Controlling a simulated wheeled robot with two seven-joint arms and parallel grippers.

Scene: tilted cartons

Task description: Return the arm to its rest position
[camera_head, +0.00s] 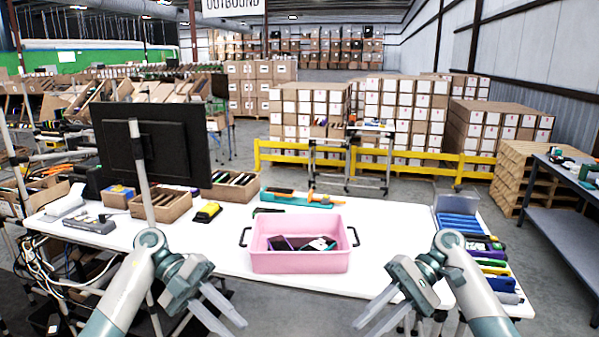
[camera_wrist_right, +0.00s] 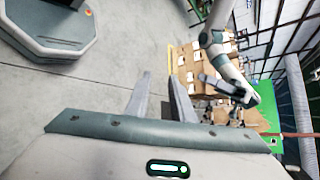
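My left gripper (camera_head: 218,308) is in front of the table's near edge, left of the pink bin, with its fingers apart and nothing between them. My right gripper (camera_head: 378,312) is in front of the table to the right of the bin, also with its fingers apart and empty. In the right wrist view the right gripper's two fingers (camera_wrist_right: 162,98) show a gap with nothing held. My left arm (camera_wrist_right: 222,60) also shows in that view.
A pink bin (camera_head: 300,262) with dark and white items inside stands on the white table (camera_head: 390,230). A black monitor (camera_head: 155,145), cardboard trays (camera_head: 160,207) and a yellow-black device (camera_head: 207,212) stand at left. Blue and colored items (camera_head: 458,226) line the right end. A yellow rail (camera_head: 420,160) stands behind.

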